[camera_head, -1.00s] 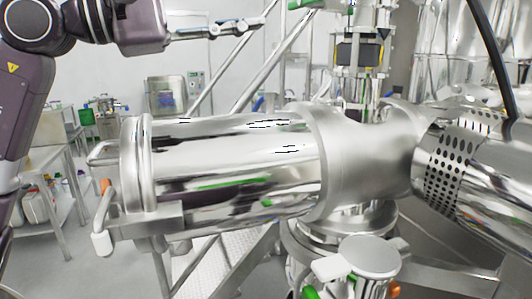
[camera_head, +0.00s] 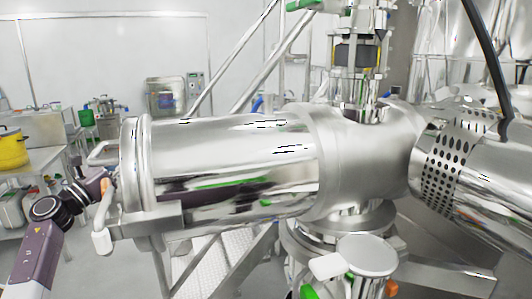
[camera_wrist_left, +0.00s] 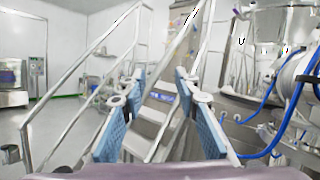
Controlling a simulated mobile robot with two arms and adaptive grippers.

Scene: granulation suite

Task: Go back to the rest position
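My left arm comes in low at the left edge of the head view, beside the end of the big steel cylinder (camera_head: 230,165). Its wrist reaches in behind the cylinder's end and handle, and the fingers are hidden there. In the left wrist view my left gripper (camera_wrist_left: 160,88) is open, its two blue-padded fingers apart with nothing between them. My right arm and gripper are in neither view.
The cylinder's handle (camera_head: 102,222) stands close to my left arm. A side table (camera_head: 30,158) with a yellow pot (camera_head: 12,150) is at the far left. In the left wrist view, metal stairs with railings (camera_wrist_left: 85,75) stand ahead, with blue hoses (camera_wrist_left: 285,115) at right.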

